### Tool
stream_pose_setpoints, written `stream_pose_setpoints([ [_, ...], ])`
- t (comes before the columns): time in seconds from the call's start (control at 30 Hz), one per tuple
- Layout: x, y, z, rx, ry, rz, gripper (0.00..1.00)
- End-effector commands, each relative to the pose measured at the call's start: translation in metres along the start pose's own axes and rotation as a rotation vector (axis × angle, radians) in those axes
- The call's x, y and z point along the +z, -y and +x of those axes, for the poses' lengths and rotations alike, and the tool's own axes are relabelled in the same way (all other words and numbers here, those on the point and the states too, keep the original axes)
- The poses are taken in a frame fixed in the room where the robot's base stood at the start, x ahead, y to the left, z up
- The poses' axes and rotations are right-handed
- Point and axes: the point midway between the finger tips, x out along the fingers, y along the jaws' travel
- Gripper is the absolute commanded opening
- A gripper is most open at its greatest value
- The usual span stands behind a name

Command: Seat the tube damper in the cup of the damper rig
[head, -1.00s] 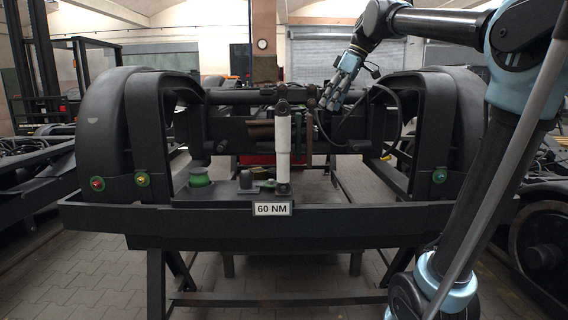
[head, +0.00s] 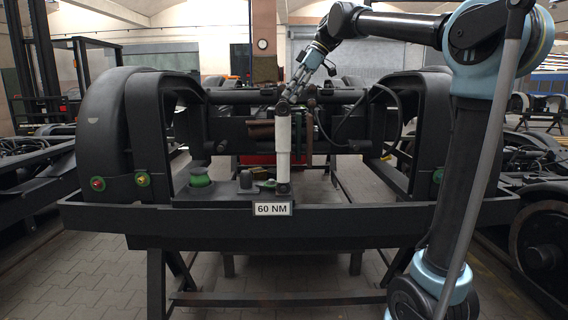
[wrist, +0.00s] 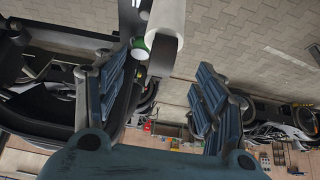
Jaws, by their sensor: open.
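The tube damper (head: 283,138) is a white upright cylinder with dark ends, standing on the rig's shelf in the head view. Its lower end is beside the 60 NM label. In the wrist view the white tube (wrist: 166,14) is at the top centre, ahead of the fingers. My gripper (head: 291,93) is open at the damper's upper end; the wrist view shows the spread fingers (wrist: 158,78) with no object clamped between them. A green cup-like fitting (head: 199,177) sits left of the damper. Whether it is the rig's cup, I cannot tell.
A small dark cylinder (head: 245,179) stands between the green fitting and the damper. The 60 NM label (head: 272,209) is on the front of the shelf. The black bogie frame (head: 115,215) surrounds this area, with a horizontal bar and hoses behind the damper.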

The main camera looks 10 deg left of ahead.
Motion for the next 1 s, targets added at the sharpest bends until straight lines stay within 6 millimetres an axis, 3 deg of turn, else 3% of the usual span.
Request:
stream_pose_setpoints([
  [0.2,0.000,0.000,0.032,-0.001,0.001,-0.001,0.65],
  [0.47,0.000,0.000,0.044,0.000,0.001,0.000,0.65],
  [0.8,-0.001,0.000,0.084,-0.001,0.001,-0.001,0.65],
  [1.0,-0.001,0.000,0.092,0.000,0.001,0.001,0.65],
])
